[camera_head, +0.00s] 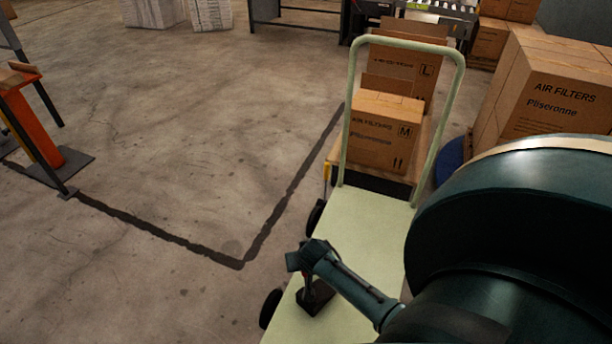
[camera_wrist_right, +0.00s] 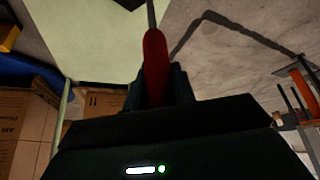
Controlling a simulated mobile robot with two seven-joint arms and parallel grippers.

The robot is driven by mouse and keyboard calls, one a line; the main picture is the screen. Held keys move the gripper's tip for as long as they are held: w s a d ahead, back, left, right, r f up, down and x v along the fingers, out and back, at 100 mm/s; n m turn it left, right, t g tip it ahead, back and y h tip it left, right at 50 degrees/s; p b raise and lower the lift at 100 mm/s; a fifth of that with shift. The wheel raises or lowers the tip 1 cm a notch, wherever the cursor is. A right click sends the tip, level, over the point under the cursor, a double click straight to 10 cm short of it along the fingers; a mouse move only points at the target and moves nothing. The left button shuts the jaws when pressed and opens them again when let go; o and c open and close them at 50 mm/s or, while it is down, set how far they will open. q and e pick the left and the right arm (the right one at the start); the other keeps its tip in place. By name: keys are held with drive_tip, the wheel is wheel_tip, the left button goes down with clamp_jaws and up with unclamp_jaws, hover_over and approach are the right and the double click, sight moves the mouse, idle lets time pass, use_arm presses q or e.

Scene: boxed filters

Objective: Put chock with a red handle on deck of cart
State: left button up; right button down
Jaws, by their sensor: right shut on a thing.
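The cart's pale green deck (camera_head: 357,225) lies at the lower middle of the head view, with its tall hoop handle (camera_head: 350,105) at the far end. My right gripper (camera_head: 306,268) is over the near part of the deck, shut on the red handle of the chock. The black chock body (camera_head: 316,298) is below the gripper, at the deck surface or just above it; I cannot tell whether it touches. In the right wrist view the red handle (camera_wrist_right: 155,62) stands between the fingers, with the pale deck (camera_wrist_right: 85,35) behind. My left gripper is not in view.
Cardboard filter boxes (camera_head: 385,133) stand beyond the hoop handle. More boxes (camera_head: 545,95) are stacked at the right. An orange stand (camera_head: 40,125) is at the left. The concrete floor left of the cart is clear, crossed by a dark line.

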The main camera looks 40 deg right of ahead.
drive_tip(key=shift+w, duration=0.15)
drive_tip(key=shift+f, duration=0.15)
drive_tip(key=c, duration=1.1)
unclamp_jaws()
drive_tip(key=shift+c, duration=0.2)
drive_tip(key=p+v, duration=0.4)
drive_tip(key=v, duration=0.8)
drive_tip(key=s+a+r+n+t+y, duration=0.3)
drive_tip(key=a+r+n, duration=0.1)
drive_tip(key=a, duration=0.5)
drive_tip(key=s+a+r+n+t+y, duration=0.3)
drive_tip(key=a+r+y, duration=0.1)
drive_tip(key=a+r, duration=0.3)
drive_tip(key=shift+a+r+n+t+y, duration=0.3)
drive_tip(key=shift+a+r+n, duration=0.1)
drive_tip(key=shift+a, duration=0.55)
